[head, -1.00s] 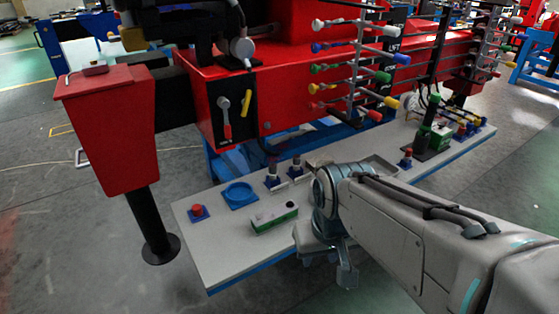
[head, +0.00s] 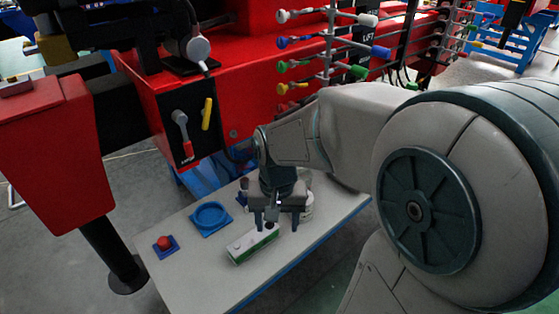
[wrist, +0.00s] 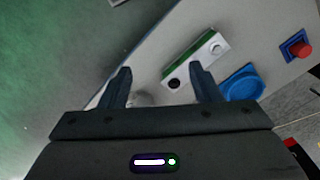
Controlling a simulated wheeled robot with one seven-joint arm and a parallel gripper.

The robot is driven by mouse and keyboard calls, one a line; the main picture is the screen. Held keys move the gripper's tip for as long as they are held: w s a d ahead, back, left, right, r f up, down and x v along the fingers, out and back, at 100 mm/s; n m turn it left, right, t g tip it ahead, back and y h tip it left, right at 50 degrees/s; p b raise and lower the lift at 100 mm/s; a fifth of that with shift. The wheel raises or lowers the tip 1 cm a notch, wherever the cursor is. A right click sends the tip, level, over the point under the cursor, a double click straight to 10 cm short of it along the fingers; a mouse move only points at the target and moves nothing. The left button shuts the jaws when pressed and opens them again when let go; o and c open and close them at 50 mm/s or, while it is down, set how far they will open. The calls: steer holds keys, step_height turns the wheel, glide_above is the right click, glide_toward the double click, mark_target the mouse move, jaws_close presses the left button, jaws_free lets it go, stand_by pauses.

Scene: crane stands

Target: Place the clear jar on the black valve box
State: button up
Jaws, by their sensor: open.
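A pale, round, see-through thing, probably the clear jar (head: 307,205), stands on the bench just right of my gripper (head: 277,222) in the head view, partly hidden by it. In the wrist view a faint rounded shape, probably the same jar (wrist: 141,98), shows between the finger bases of my gripper (wrist: 160,72), partly cut off by the gripper body. My fingers are apart, point down at the bench, and hold nothing I can see. I cannot surely pick out the black valve box; a black panel with levers (head: 196,122) is on the red machine behind.
A green-and-white box (head: 252,243) lies close beside my fingers on the grey bench (head: 205,270). A blue round dish (head: 210,218) and a red button on a blue base (head: 164,243) are further left. The red machine and coloured levers (head: 375,52) rise behind. My arm hides the bench's right part.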

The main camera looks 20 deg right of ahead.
steer(key=w+d+f+m+g+h, duration=0.1)
steer(key=w+f+m+h, duration=0.1)
steer(key=w+f+m, duration=0.1)
steer(key=w+d+f+m+g+h+p, duration=0.1)
steer(key=w+d+f+m+h, duration=0.1)
steer(key=w+f+m, duration=0.1)
steer(key=w+d+f+m+g+h+p, duration=0.1)
steer(key=w+d+f+m+h, duration=0.1)
steer(key=w, duration=0.3)
steer(key=shift+d+f+m+g+h, duration=0.2)
steer(key=shift+f+m+g+h, duration=0.25)
steer(key=shift+f+m, duration=0.4)
steer(key=w+r+m+t+h+p, duration=0.1)
steer(key=w+m+h, duration=0.2)
steer(key=w+h, duration=0.2)
steer(key=m+t+h, duration=0.2)
steer(key=h, duration=0.1)
glide_toward(310, 175)
steer(key=shift+n, duration=0.25)
steer(key=p+x, duration=0.3)
steer(key=x, duration=0.4)
steer(key=shift+s+d+p, duration=0.15)
steer(key=shift+d+p, duration=0.05)
steer(key=shift+p, duration=0.1)
steer(key=c, duration=1)
steer(key=shift+r, duration=0.1)
